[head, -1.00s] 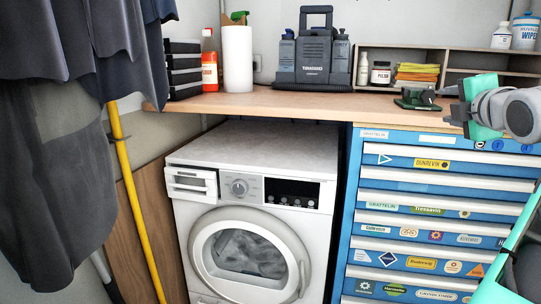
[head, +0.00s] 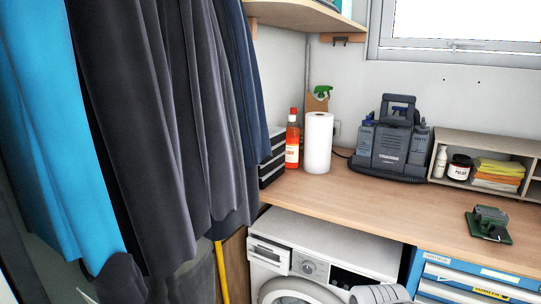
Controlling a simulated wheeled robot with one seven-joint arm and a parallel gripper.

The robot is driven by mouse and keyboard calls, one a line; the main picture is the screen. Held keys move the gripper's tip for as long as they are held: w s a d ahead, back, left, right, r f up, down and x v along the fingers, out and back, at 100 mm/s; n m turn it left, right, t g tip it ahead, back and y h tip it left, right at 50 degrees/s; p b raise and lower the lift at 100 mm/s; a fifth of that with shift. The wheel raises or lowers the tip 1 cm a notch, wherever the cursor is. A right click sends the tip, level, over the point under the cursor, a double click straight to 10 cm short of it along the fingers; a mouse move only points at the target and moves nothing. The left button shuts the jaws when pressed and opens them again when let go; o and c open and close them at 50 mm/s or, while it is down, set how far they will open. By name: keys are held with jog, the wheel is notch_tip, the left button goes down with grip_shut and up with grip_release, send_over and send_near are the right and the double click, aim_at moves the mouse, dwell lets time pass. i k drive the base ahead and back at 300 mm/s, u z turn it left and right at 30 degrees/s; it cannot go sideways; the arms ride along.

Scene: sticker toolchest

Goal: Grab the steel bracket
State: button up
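I cannot make out a steel bracket anywhere in the head view. A dark green metal-looking device (head: 489,224) sits on the wooden worktop (head: 400,213) at the right; I cannot tell exactly what it is. My gripper is out of the picture. Only a grey rounded part of my arm shows at the bottom edge, in front of the washing machine and the blue drawer chest.
Dark and blue clothes (head: 190,120) hang at the left. A paper roll (head: 318,145), orange bottle (head: 292,140), grey caddy (head: 392,145) and wooden cubby (head: 462,160) line the worktop's back. Below are a washing machine (head: 345,250) and blue drawer chest (head: 470,275). The worktop's front middle is clear.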

aim_at(478, 211)
jog(key=z, duration=1.3)
